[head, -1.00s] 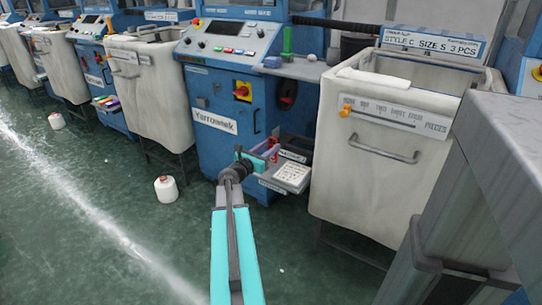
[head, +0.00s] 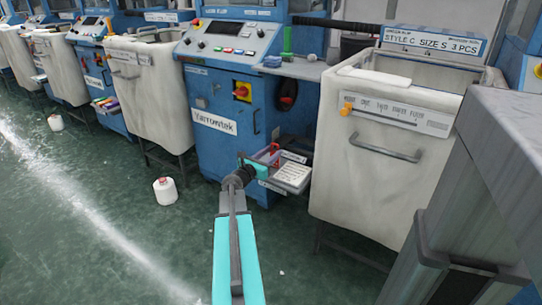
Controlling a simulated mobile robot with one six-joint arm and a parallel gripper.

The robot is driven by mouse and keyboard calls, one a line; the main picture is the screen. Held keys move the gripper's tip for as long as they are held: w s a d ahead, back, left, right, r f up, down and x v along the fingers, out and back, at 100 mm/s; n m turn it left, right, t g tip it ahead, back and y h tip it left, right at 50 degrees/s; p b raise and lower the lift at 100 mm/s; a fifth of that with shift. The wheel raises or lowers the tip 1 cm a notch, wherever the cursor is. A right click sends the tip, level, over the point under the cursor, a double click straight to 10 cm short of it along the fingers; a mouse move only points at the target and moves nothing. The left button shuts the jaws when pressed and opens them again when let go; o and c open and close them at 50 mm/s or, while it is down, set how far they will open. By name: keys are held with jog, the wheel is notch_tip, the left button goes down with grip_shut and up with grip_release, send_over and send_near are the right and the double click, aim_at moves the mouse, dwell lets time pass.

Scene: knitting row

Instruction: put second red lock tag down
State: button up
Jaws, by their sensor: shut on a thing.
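My gripper (head: 260,168) is at the left side of a small pull-out tray (head: 272,187) low on the blue knitting machine. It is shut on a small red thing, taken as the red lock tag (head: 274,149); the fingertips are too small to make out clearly. The red shape shows just above the gripper, over the tray's back left part. I cannot tell whether it touches the tray. A white card with print (head: 293,175) lies on the tray's right part. Another red tag cannot be told apart.
The blue machine (head: 225,150) with a red and yellow switch (head: 242,91) stands behind the tray. A white fabric bin (head: 370,190) stands close on the right. A white yarn cone (head: 165,190) stands on the open green floor at left.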

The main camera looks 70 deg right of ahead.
jog(key=shift+f, duration=0.1)
jog(key=o, duration=1)
jog(key=shift+a, duration=0.2)
jog(key=p+v, duration=0.2)
jog(key=v, duration=0.9)
jog(key=shift+w+a, duration=0.15)
jog(key=shift+a, duration=0.2)
